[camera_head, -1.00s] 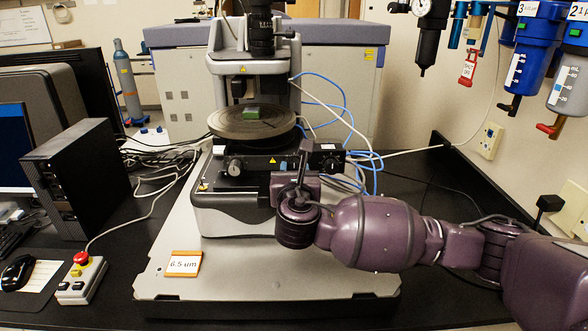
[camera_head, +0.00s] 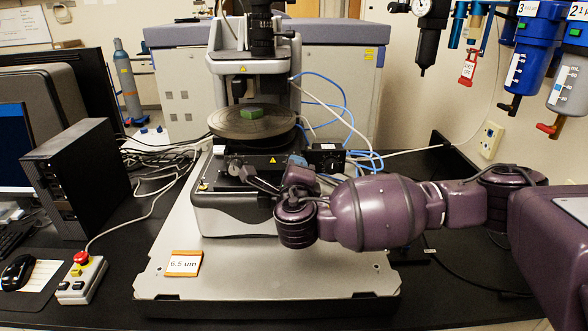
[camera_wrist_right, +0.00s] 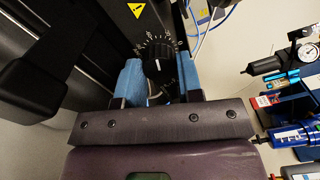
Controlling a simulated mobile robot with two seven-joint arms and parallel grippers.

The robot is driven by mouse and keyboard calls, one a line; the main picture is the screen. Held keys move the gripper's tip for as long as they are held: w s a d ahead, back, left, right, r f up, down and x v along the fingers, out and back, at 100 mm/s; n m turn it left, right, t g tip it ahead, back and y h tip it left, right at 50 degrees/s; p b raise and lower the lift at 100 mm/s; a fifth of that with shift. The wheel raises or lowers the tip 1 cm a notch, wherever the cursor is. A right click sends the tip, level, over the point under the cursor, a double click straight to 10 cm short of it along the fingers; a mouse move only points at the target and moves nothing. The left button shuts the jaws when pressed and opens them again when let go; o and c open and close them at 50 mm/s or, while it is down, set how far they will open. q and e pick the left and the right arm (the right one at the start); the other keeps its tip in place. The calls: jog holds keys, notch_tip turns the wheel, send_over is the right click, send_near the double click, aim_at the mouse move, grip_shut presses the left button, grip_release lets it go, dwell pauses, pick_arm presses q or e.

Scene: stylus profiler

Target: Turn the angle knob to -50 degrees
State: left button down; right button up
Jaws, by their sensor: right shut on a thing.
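The angle knob (camera_wrist_right: 158,68) is a round black dial with a white pointer line, and a white number scale arcs around its upper side. In the right wrist view the blue fingertips of my right gripper (camera_wrist_right: 160,77) stand on both sides of the knob, shut on it. The numbers are too small to read surely. In the head view my right gripper (camera_head: 311,167) reaches the right front of the profiler's stage, beside a black dial box (camera_head: 330,153). The wrist hides most of the knob there. My left gripper is not in view.
The stylus profiler's round stage (camera_head: 252,124) carries a small green sample (camera_head: 250,113). Blue cables (camera_head: 345,105) run behind the dial box. A labelled plate (camera_head: 183,263) lies on the base plate. A stop-button box (camera_head: 81,280) and a black computer (camera_head: 78,178) stand at left.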

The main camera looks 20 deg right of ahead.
jog(key=o, duration=1)
jog(key=p+v, duration=0.1)
jog(key=v, duration=0.7)
